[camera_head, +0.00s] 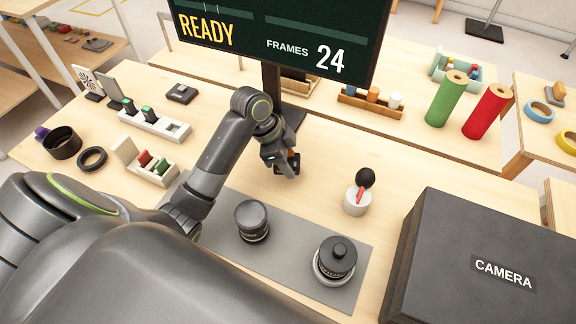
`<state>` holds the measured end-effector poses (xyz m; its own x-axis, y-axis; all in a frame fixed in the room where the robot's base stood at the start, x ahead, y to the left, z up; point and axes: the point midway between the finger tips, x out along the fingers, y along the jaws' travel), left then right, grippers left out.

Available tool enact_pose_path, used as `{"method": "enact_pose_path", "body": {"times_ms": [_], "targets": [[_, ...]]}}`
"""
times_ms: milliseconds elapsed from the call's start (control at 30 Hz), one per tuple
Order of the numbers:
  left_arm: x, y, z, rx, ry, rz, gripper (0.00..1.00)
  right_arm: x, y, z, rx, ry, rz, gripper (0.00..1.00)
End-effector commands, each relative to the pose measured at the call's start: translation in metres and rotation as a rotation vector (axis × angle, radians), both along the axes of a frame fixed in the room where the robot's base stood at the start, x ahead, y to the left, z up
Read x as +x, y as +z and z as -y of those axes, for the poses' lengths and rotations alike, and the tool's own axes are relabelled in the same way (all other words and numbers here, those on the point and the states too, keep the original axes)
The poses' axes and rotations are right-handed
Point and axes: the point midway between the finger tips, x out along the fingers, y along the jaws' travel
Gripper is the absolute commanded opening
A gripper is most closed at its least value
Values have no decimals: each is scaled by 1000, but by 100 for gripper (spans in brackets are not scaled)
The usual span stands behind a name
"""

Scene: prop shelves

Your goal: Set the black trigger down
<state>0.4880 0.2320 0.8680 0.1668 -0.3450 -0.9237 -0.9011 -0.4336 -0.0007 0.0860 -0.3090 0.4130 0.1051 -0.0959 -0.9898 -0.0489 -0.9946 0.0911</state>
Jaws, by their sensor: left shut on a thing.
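My left gripper (288,168) is over the middle of the wooden table, pointing down, in front of the monitor stand. It is shut on a small dark thing with an orange part, taken to be the black trigger (293,157). The fingers hide most of it, and I cannot tell whether it touches the table. My right gripper is out of view.
A grey mat (290,262) holds two black lens-like cylinders. A black CAMERA case (480,260) fills the lower right. White trays (155,125) stand left. Table around the gripper is clear.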

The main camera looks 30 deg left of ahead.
Motion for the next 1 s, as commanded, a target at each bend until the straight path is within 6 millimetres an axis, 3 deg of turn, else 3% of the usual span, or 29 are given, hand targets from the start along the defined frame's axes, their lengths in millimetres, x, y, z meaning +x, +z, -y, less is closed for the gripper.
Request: {"method": "enact_pose_path", "body": {"times_ms": [167, 500, 533, 667, 1000], "targets": [[-1, -24, 0, -1, 2, -4, 14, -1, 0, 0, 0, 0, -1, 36], [0, -28, 0, -1, 1, -2, 14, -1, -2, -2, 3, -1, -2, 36], [0, -28, 0, -1, 1, -2, 48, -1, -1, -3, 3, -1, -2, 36], [0, -27, 0, -1, 1, -2, 65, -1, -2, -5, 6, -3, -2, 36], [0, -25, 0, 0, 1, 0, 67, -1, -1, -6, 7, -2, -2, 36]]}}
